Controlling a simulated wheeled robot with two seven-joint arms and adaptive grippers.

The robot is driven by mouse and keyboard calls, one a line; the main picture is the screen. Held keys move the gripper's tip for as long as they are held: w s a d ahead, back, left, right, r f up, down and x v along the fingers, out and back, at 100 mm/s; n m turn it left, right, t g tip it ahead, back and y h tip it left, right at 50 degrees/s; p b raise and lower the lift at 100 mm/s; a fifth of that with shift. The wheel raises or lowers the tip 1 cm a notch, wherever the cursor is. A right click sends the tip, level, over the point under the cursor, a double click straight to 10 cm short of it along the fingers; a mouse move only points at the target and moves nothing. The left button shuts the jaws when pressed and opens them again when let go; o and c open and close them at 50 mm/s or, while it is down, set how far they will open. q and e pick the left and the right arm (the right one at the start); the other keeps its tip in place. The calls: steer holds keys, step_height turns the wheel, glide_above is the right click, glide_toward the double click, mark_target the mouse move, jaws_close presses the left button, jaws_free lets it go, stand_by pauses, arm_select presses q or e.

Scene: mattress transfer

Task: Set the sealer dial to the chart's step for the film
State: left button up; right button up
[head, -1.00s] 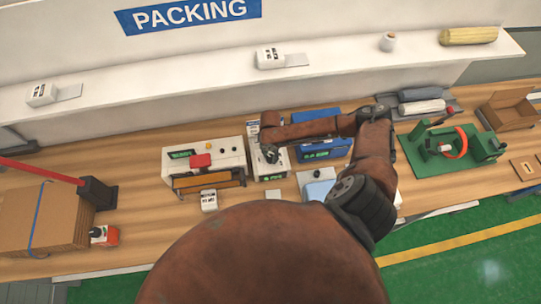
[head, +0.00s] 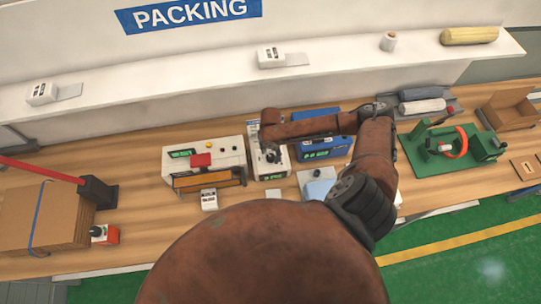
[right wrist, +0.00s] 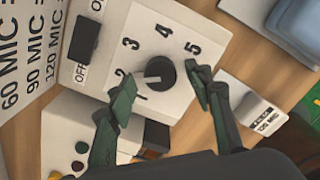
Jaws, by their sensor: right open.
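The sealer control box (head: 283,169) is white and stands on the bench in the head view. In the right wrist view its black dial (right wrist: 162,72) sits on a white face numbered 1 to 5, with its white mark facing roughly between 1 and 2. My right gripper (right wrist: 162,98) is open, its fingers apart near the dial's lower side, not closed on it. The chart (right wrist: 30,65) shows 60, 90 and 120 MIC rows; their step values are cut off. A film label (right wrist: 262,117) ends in MIC, its number too small to read surely. My left gripper is out of view.
A black ON/OFF switch (right wrist: 86,38) is beside the dial. A white machine with a red block (head: 200,160) stands left of the box, and a blue unit (head: 318,146) right of it. Cardboard (head: 40,220) and a green fixture (head: 447,150) flank the bench.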

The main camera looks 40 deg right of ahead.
mark_target(271, 157)
step_height(271, 157, up, 11)
stand_by(0.3)
steer(key=shift+s, duration=0.1)
stand_by(0.4)
